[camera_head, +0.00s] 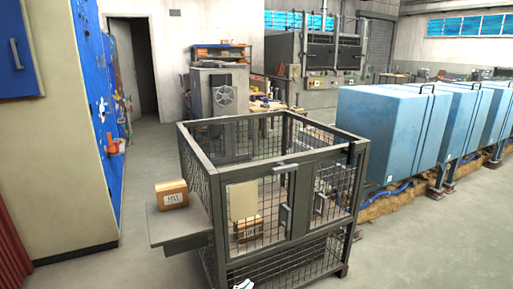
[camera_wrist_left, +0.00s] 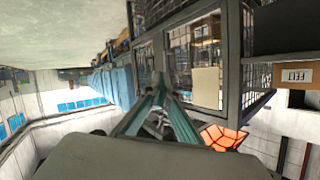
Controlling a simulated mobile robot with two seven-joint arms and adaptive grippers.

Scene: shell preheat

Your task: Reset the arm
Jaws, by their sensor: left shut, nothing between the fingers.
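My left gripper (camera_head: 243,284) shows only as a small pale tip at the bottom edge of the head view, in front of the wire-mesh cage (camera_head: 205,163). In the left wrist view its fingers (camera_wrist_left: 160,82) come together, shut and empty, with the cage front (camera_wrist_left: 228,60) beyond them. Whether they touch the cage cannot be told. My right gripper is in neither view.
A labelled cardboard box (camera_head: 172,194) sits on the cage's left side shelf (camera_head: 178,227). Another box (camera_head: 248,229) is inside the cage. Blue cabinets (camera_head: 385,130) line the right. A beige-and-blue cabinet (camera_head: 62,140) stands left. Floor at lower right is clear.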

